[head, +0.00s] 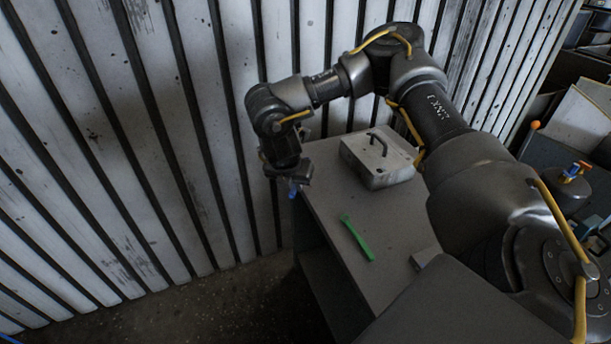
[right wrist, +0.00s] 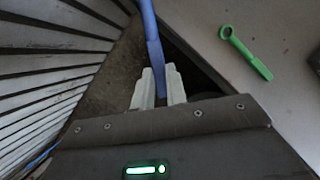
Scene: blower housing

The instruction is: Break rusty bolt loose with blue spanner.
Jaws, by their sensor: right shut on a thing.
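My right gripper (head: 291,178) is shut on the blue spanner (head: 293,190), beyond the far left edge of the table. In the right wrist view the blue spanner (right wrist: 149,28) stands between the fingers of the right gripper (right wrist: 158,85) and runs up out of the picture, so its far end is hidden. In the head view only a small blue part shows below the gripper. A grey metal box with a dark handle (head: 378,160) stands at the back of the table. I cannot make out the rusty bolt in either view. My left gripper is not in view.
A green spanner (head: 357,238) lies on the grey table (head: 325,195); it also shows in the right wrist view (right wrist: 245,52). A slatted wall (head: 130,140) rises close behind and left of the table. A container with coloured handles (head: 572,180) stands at the right.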

